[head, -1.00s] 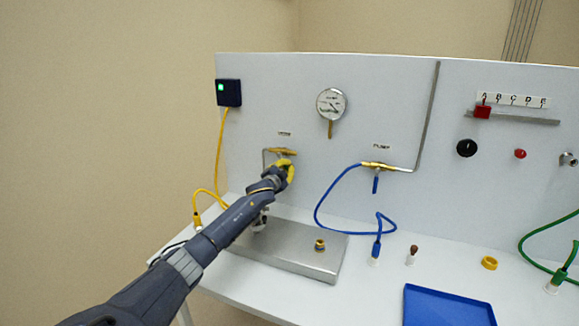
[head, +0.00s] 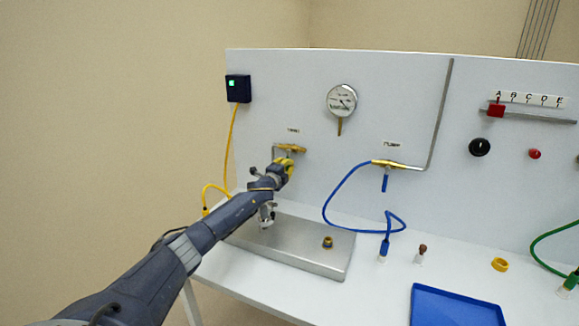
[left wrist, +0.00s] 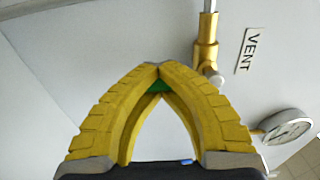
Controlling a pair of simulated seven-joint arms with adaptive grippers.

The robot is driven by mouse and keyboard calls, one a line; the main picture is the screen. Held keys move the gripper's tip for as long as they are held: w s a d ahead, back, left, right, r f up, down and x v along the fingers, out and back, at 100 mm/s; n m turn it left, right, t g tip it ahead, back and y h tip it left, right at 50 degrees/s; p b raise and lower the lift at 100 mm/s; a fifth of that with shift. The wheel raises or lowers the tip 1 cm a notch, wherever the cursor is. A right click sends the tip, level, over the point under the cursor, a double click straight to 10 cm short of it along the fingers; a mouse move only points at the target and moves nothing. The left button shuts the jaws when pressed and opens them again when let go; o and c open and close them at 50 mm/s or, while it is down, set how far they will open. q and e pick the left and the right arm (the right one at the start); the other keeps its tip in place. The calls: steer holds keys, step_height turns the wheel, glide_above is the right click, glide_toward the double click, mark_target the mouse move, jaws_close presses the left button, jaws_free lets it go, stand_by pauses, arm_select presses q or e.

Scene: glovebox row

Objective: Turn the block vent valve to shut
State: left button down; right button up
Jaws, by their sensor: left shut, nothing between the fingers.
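The brass vent valve (head: 291,149) is on the white panel under a small label, with a thin metal pipe at its left. In the left wrist view its brass body (left wrist: 207,57) is above and right of my fingertips, beside the VENT label (left wrist: 246,50). My left gripper (head: 288,163) is just below the valve in the head view. In the left wrist view its yellow fingers (left wrist: 159,67) meet at the tips. A small green piece (left wrist: 158,87) shows just behind the tips; I cannot tell whether it is the valve's handle or touches them. My right gripper is not in view.
A round gauge (head: 341,100) is right of the valve. The pump valve (head: 388,164) with its blue hose (head: 341,192) is further right. A metal block (head: 300,250) lies below my arm, and a blue tray (head: 455,306) is at the front.

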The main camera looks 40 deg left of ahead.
mark_target(288, 166)
arm_select(q)
steer(key=shift+a+r, duration=0.1)
stand_by(0.4)
steer(key=c, duration=1.7)
jaws_free()
steer(key=shift+o, duration=0.8)
steer(key=shift+s+d+f, duration=0.35)
steer(key=shift+s+f, duration=0.15)
steer(key=shift+s, duration=0.1)
steer(key=o, duration=1.2)
steer(key=s, duration=0.3)
steer(key=shift+d+r, duration=0.15)
steer(key=shift+d, duration=0.1)
steer(key=shift+c, duration=0.2)
steer(key=o, duration=0.4)
steer(key=s, duration=0.5)
steer(key=shift+s+d+r, duration=0.1)
steer(key=shift+d+r, duration=0.15)
steer(key=shift+r, duration=0.05)
steer(key=shift+c, duration=0.2)
steer(key=shift+s+d, duration=0.2)
steer(key=shift+s, duration=0.4)
steer(key=shift+s+d, duration=0.15)
steer(key=shift+s, duration=0.45)
